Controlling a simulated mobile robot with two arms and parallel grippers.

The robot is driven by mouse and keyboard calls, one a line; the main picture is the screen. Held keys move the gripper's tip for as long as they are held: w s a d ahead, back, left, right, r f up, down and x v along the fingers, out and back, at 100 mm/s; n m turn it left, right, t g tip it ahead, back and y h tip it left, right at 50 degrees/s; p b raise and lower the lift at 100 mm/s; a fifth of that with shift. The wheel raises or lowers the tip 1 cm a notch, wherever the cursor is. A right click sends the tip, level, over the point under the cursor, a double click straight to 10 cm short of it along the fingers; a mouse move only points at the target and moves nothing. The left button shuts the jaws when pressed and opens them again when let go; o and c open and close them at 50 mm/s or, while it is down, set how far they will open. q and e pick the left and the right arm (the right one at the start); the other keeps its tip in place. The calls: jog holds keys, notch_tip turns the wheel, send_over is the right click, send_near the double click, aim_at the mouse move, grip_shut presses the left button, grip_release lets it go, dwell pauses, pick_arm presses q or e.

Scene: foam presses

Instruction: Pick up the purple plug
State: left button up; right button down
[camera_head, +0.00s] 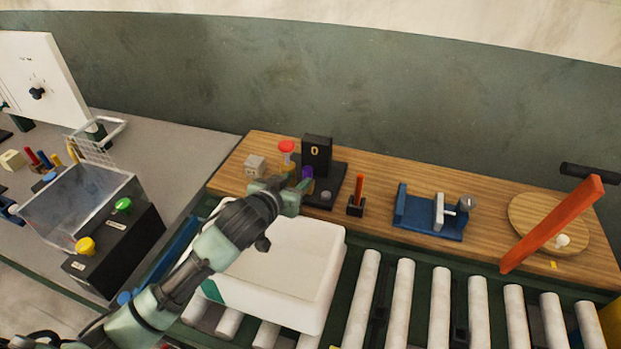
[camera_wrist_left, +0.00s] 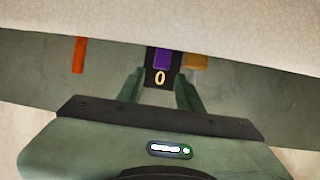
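The purple plug (camera_head: 307,172) stands upright in front of the black block with a "0" on it (camera_head: 316,151), on the wooden bench. Its lower part is hidden by my left gripper in the head view. My left gripper (camera_head: 298,190) is close in front of it, above the back edge of a white box. In the left wrist view, the purple plug (camera_wrist_left: 161,58) shows in line with the gap between the two spread fingers (camera_wrist_left: 160,78). The fingers are open and empty; I cannot tell whether they reach around the plug. My right gripper is not in view.
An amber item with a red top (camera_head: 287,150) stands close left of the plug. An orange-handled tool (camera_head: 358,190) in a black holder stands to the right, then a blue vise (camera_head: 430,212). The white box (camera_head: 275,265) sits on rollers below my left arm.

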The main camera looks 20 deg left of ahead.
aim_at(305, 173)
pick_arm(q)
jog(key=shift+p+x, duration=1.05)
jog(key=shift+x, duration=2.25)
jog(key=shift+a, duration=0.1)
jog(key=shift+c, duration=0.4)
grip_shut()
